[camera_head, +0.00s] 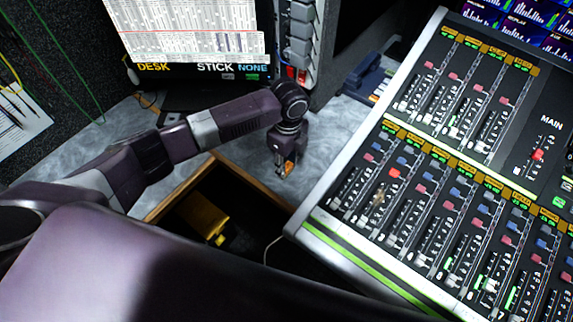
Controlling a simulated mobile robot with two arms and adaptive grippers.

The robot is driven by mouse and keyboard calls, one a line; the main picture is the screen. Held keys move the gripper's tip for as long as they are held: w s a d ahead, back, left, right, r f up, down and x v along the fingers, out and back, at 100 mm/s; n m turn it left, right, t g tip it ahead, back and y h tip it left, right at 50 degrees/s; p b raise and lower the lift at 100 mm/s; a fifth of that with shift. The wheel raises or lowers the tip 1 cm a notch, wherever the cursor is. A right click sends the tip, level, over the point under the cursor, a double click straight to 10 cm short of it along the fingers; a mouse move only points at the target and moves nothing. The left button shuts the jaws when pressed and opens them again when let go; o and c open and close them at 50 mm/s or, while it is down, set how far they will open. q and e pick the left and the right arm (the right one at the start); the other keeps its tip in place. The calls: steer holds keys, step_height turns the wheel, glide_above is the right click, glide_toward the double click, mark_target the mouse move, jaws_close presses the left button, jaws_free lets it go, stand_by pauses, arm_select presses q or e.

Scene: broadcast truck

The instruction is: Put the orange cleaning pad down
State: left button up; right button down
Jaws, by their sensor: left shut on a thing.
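My left gripper (284,170) points down at the middle of the view, above the grey desk top near the back right edge of an open drawer. It is shut on the orange cleaning pad (289,166), of which only a small orange patch shows between the fingers. The rest of the pad is hidden by the gripper. I cannot tell whether the pad touches the desk. My right gripper is not in view.
A large mixing console (325,222) fills the right side, close to the gripper. The open drawer (172,203) holds a yellow object (203,216). A monitor (190,35) and a rack stand behind.

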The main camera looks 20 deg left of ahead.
mark_target(287, 165)
arm_select(q)
steer(key=shift+f, duration=0.1)
steer(key=o, duration=1.1)
steer(key=shift+c, duration=0.2)
steer(key=shift+o, duration=0.2)
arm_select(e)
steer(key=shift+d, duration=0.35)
arm_select(q)
step_height(287, 165, up, 12)
steer(key=shift+w, duration=0.15)
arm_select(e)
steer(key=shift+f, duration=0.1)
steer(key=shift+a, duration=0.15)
